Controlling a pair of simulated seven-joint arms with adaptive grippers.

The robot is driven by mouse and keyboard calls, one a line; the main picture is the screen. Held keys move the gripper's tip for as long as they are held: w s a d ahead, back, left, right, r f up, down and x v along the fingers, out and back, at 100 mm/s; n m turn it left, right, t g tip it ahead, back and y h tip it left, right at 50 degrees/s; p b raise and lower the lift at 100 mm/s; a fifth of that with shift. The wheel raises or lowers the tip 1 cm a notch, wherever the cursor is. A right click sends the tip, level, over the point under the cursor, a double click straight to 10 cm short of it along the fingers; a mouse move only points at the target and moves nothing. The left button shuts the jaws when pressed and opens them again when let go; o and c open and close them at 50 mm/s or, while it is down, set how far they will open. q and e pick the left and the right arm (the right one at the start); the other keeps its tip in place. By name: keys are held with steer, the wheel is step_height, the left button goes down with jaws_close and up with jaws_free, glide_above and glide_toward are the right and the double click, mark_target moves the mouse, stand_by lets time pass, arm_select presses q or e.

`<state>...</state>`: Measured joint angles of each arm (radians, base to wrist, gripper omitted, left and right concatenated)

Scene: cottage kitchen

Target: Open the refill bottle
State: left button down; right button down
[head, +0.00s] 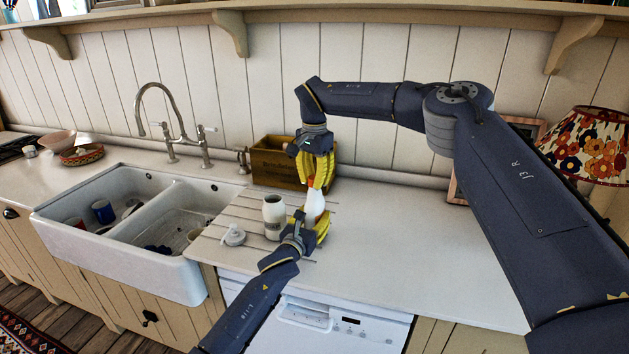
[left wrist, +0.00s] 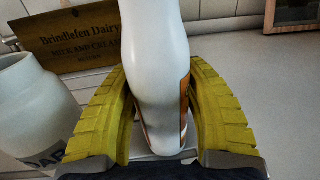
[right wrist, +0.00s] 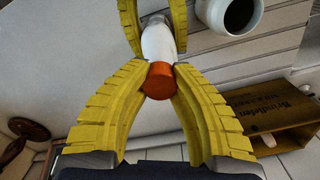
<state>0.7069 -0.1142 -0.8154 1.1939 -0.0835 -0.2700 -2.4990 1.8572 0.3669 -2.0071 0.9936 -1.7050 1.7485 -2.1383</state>
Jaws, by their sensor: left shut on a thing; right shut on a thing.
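The refill bottle (head: 314,203) is white with an orange cap (right wrist: 158,82) and stands roughly upright over the drainboard area. My left gripper (head: 320,228) is shut around the bottle's white body (left wrist: 153,70) from the front. My right gripper (head: 318,183) comes down from above and is shut on the orange cap, seen between its yellow fingers in the right wrist view. The cap is still at the bottle's top. The left fingers partly hide the bottle's lower body and base in the head view.
An open white jar (head: 273,218) stands just left of the bottle, close to my left gripper. A white pump top (head: 233,235) lies left of it. A wooden crate (head: 278,163) stands behind. The double sink (head: 125,262) is at left; the counter (head: 420,245) is clear at right.

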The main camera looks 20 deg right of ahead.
mark_target(315, 177)
steer(key=shift+r, duration=0.2)
steer(key=shift+r, duration=0.75)
steer(key=shift+r, duration=0.15)
steer(key=shift+r, duration=1.95)
arm_select(q)
steer(key=c, duration=0.6)
jaws_free()
steer(key=shift+s+a, duration=0.1)
